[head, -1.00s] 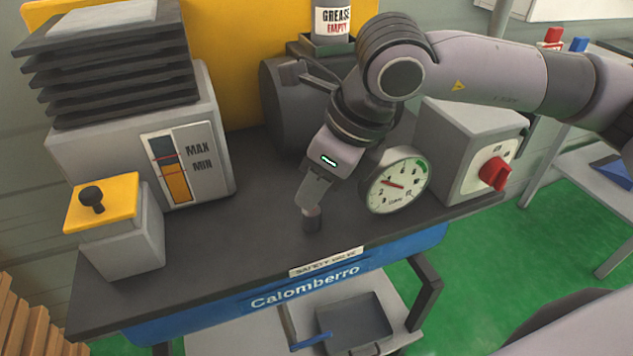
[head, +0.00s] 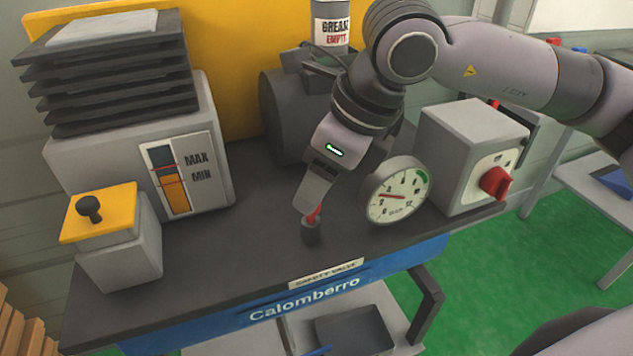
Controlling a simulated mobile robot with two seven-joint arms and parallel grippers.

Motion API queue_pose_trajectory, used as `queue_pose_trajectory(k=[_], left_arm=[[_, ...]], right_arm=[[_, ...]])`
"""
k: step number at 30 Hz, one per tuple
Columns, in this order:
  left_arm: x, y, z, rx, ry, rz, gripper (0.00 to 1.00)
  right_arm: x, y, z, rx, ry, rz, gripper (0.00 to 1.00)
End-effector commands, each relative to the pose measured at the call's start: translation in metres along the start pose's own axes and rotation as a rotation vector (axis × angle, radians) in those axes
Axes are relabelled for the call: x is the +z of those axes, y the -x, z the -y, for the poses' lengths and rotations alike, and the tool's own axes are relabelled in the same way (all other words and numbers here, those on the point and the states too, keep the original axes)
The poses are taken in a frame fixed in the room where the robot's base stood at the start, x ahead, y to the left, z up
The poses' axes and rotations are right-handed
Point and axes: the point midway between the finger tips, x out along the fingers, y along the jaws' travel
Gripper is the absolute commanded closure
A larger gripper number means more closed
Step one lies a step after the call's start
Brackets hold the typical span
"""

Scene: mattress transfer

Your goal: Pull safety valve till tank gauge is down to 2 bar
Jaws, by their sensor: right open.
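The safety valve (head: 311,232) is a small dark stub with a red part (head: 313,216) on top, near the front edge of the bench, behind the "SAFETY VALVE" label (head: 326,274). My right gripper (head: 309,210) points down at the valve with its fingers at the red part; it is open. Whether the fingers touch the red part cannot be told. The round white tank gauge (head: 398,191) stands just right of the gripper; its red needle points left, near the low numbers, and the exact reading is too small to tell. My left gripper is out of view.
The dark bench top (head: 215,255) is clear left of the valve. A grey box with a red rotary switch (head: 495,183) stands right of the gauge. A dark tank (head: 290,115) lies behind my gripper. A MAX/MIN level unit (head: 140,165) and yellow-topped box (head: 100,212) stand left.

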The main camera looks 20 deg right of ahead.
Motion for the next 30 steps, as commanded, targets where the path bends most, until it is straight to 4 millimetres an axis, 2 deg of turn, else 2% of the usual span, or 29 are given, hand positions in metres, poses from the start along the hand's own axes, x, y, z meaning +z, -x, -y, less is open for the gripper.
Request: queue_pose_trajectory(k=[6, 12, 30], left_arm=[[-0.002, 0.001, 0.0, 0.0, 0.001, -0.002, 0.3], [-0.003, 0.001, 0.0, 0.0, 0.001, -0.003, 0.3], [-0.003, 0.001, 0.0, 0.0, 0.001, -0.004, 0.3]], right_arm=[[0.0, 0.038, 0.001, -0.004, 0.001, 0.004, 0.46], [0.0, 0.056, 0.0, -0.001, 0.001, 0.002, 0.46], [0.0, 0.058, 0.0, -0.002, 0.001, 0.001, 0.46]])
